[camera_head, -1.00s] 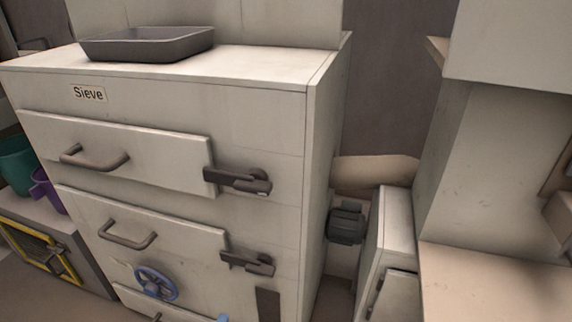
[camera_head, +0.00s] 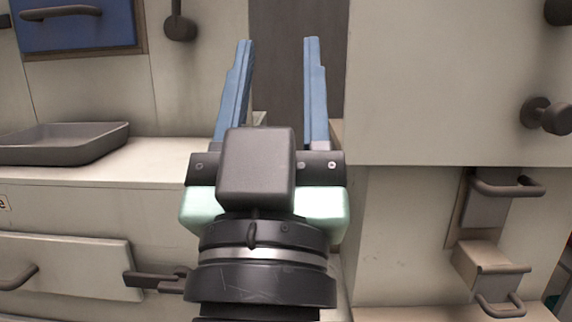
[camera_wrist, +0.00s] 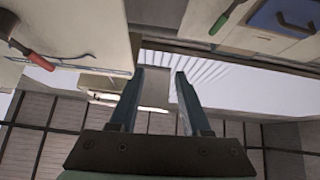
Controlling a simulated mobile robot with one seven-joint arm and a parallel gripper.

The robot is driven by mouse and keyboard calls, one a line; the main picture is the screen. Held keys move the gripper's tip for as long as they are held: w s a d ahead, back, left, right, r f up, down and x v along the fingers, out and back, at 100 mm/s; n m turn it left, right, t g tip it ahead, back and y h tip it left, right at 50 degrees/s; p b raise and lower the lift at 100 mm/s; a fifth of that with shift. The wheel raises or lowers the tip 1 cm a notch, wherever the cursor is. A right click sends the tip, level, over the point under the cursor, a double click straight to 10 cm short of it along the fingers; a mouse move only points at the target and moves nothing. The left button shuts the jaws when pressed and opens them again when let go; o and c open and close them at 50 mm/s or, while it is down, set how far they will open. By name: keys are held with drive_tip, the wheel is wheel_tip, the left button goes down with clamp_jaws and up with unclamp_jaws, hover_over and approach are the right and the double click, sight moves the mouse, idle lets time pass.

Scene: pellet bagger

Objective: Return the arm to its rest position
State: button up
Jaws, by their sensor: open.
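My gripper (camera_head: 277,48) stands upright in the middle of the head view, its two blue fingers apart and pointing up, with nothing between them. Its dark wrist is below, in front of the gap between the two pale cabinets. No finger visibly touches anything.
A grey tray (camera_head: 62,143) lies on the sieve cabinet's top at left. A door latch (camera_head: 158,280) is close left of my wrist. A pale cabinet (camera_head: 440,80) with a dark knob (camera_head: 546,115) stands at right. Handled brackets (camera_head: 492,270) are at lower right.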

drive_tip(key=s+d+r+t+y+p, duration=0.1)
drive_tip(key=s+r+t+p, duration=0.1)
drive_tip(key=s+r, duration=0.35)
wheel_tip(320, 180, up, 37)
drive_tip(key=w+p, duration=0.2)
drive_tip(key=p, duration=3.4)
drive_tip(key=shift+a+f+g, duration=0.2)
drive_tip(key=shift+g, duration=0.1)
drive_tip(key=shift+o, duration=0.2)
